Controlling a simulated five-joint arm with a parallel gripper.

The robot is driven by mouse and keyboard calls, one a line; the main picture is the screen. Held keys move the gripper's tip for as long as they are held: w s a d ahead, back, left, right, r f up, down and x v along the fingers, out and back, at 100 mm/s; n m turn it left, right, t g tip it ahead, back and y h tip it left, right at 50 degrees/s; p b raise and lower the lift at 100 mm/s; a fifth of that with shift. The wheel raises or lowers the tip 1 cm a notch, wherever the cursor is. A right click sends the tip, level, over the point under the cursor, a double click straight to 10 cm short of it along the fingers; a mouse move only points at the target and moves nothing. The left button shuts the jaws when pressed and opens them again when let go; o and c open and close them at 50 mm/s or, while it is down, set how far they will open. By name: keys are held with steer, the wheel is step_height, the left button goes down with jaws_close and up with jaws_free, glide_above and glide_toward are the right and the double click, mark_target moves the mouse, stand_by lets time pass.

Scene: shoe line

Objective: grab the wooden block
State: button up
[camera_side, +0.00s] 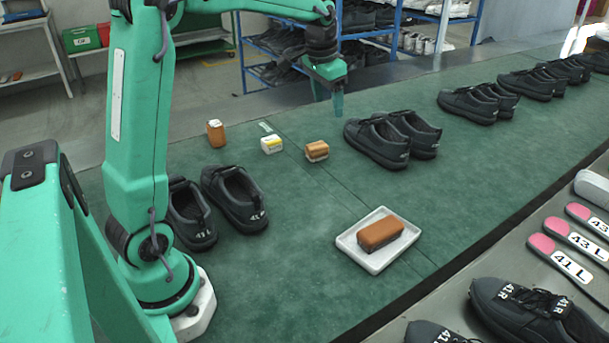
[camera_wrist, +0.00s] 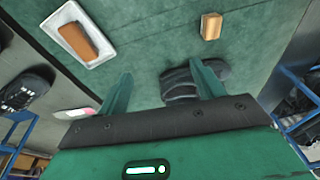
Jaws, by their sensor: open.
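A small tan wooden-looking block (camera_side: 317,151) with a paler lower part lies on the green belt, left of a pair of black shoes (camera_side: 390,138). What appears to be the same block (camera_wrist: 211,26) is at the top of the wrist view, beyond the fingertips and right of centre. My gripper (camera_side: 338,103) points down above the belt, behind the block and near the shoes. In the wrist view my gripper (camera_wrist: 162,70) is open, its two fingers apart and holding nothing. Part of a shoe (camera_wrist: 182,84) shows between them.
An orange-brown upright block (camera_side: 216,133) and a white-yellow block (camera_side: 271,145) stand to the left. A white tray (camera_side: 348,240) holds a brown block (camera_side: 380,233). Black shoes (camera_side: 235,198) stand near my base. The belt between the small blocks and tray is clear.

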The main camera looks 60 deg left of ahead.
steer(key=w+a+f+g, duration=0.1)
steer(key=w+a+f, duration=0.5)
steer(key=a+f, duration=0.1)
steer(key=g, duration=0.1)
glide_above(317, 145)
steer(key=shift+h, duration=0.3)
steer(key=f, duration=1)
steer(key=shift+s+d, duration=0.15)
steer(key=shift+d, duration=0.2)
steer(key=shift+a+f, duration=0.25)
steer(key=shift+f, duration=1.35)
steer(key=shift+f, duration=0.1)
steer(key=shift+a+f, duration=0.1)
steer(key=shift+f, duration=2.4)
steer(key=shift+c, duration=0.2)
steer(key=c, duration=1)
